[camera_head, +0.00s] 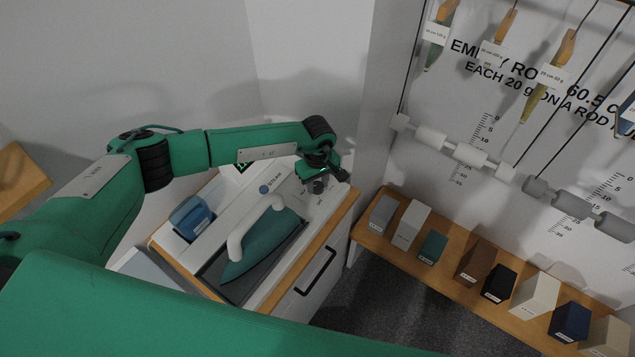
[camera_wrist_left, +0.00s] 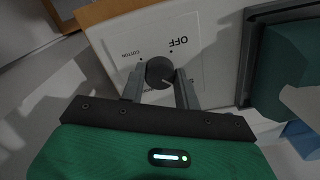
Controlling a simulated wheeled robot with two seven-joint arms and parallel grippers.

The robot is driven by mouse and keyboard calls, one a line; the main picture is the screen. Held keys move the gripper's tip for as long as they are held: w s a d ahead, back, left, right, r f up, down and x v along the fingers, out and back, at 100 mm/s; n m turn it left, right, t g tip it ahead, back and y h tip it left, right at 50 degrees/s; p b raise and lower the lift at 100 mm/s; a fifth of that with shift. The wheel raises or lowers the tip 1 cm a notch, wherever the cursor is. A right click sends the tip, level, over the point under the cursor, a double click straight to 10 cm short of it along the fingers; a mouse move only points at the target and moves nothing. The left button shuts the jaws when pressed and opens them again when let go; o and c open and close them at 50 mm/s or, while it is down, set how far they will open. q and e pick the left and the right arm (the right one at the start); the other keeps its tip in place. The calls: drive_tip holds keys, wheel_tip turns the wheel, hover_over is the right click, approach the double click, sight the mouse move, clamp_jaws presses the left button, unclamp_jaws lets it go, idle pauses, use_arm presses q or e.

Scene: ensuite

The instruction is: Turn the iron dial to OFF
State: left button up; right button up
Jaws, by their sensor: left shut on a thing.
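The dial (camera_wrist_left: 160,72) is a dark round knob on a white panel (camera_wrist_left: 208,75). The labels OFF (camera_wrist_left: 178,42) and COTTON (camera_wrist_left: 127,53) show upside down beside it in the left wrist view. My left gripper (camera_wrist_left: 161,84) has one finger on each side of the dial and is shut on it. A light mark shows on the dial, but its exact setting is hard to read. In the head view the left gripper (camera_head: 319,180) is at the back right of the cabinet top, over the dial. The green iron (camera_head: 262,243) with a white handle lies in front of it. My right gripper is not in view.
A blue box (camera_head: 191,217) stands at the left of the cabinet top. The cabinet front (camera_head: 315,277) has a dark handle. A wooden bench (camera_head: 448,268) with several coloured blocks stands at the right, under hanging rods on the wall.

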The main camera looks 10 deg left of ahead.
use_arm(q)
drive_tip(key=shift+f+n+b, duration=0.15)
drive_tip(key=shift+n+b, duration=0.25)
drive_tip(key=shift+b, duration=0.05)
drive_tip(key=n+b, duration=1.1)
drive_tip(key=b, duration=0.2)
drive_tip(key=shift+f+n, duration=0.1)
drive_tip(key=shift+n, duration=0.3)
drive_tip(key=n+b, duration=0.3)
drive_tip(key=shift+n+b, duration=0.3)
drive_tip(key=shift+n, duration=0.1)
drive_tip(key=shift+r+n+b, duration=0.2)
drive_tip(key=shift+n+b, duration=0.3)
drive_tip(key=shift+n, duration=0.3)
drive_tip(key=o, duration=1)
drive_tip(key=shift+r, duration=0.2)
